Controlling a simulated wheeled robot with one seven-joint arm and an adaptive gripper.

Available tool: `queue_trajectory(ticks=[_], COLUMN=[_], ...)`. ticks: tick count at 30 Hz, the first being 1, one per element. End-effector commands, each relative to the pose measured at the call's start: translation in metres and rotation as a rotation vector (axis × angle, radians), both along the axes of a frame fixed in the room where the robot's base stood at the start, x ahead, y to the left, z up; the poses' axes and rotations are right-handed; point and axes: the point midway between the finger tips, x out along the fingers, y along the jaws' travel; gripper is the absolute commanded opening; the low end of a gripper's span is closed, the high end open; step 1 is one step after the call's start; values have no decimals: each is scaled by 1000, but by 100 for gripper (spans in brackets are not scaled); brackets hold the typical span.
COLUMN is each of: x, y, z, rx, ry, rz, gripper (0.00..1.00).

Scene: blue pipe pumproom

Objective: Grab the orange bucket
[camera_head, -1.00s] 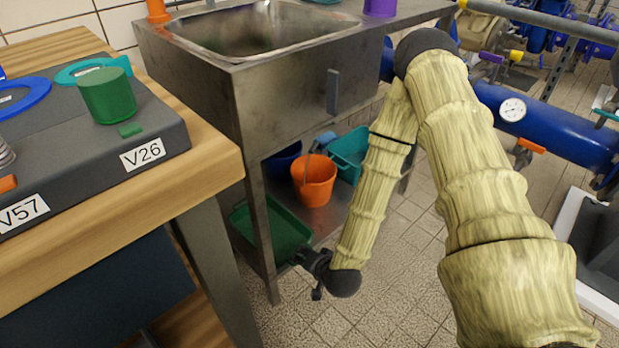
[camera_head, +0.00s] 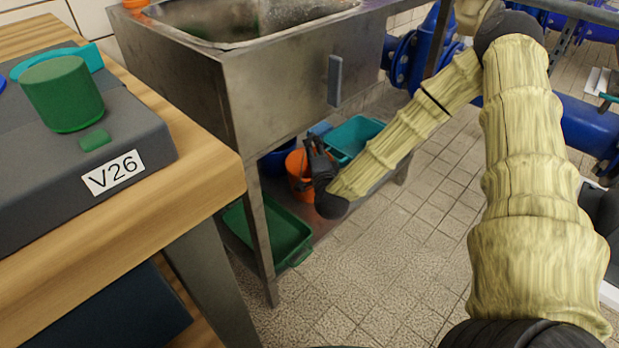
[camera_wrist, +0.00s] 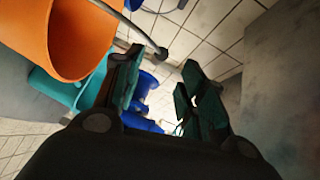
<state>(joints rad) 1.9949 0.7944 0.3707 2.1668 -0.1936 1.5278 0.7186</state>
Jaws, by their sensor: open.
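The orange bucket (camera_head: 298,172) stands on the low shelf under the metal sink, partly hidden behind my gripper in the head view. In the wrist view the orange bucket (camera_wrist: 68,38) is large at the upper left, with its grey handle (camera_wrist: 135,28) curving down toward the left finger. My gripper (camera_head: 318,158) is at the bucket's right front side in the head view. In the wrist view my gripper (camera_wrist: 158,85) is open, with nothing between its fingers. The bucket is outside the fingers, to their left. Whether the handle touches a finger, I cannot tell.
A teal tub (camera_head: 352,137) stands right of the bucket and a blue bucket (camera_head: 277,160) behind it to the left. A green tray (camera_head: 285,238) lies in front on the shelf. The sink (camera_head: 265,85) is overhead, with its front leg (camera_head: 262,235) at the left.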

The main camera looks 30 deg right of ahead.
Motion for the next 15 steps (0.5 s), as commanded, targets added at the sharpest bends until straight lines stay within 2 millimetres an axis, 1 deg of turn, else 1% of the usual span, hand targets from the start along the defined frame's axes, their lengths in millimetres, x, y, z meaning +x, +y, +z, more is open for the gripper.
queue_trajectory(ticks=[3,11,15], x=[13,26,39], y=[-4,-8,-14], z=[-3,-5,-9], rx=[-1,-1,-1], ry=[-1,1,0], rz=[0,0,0], gripper=[41,41,41])
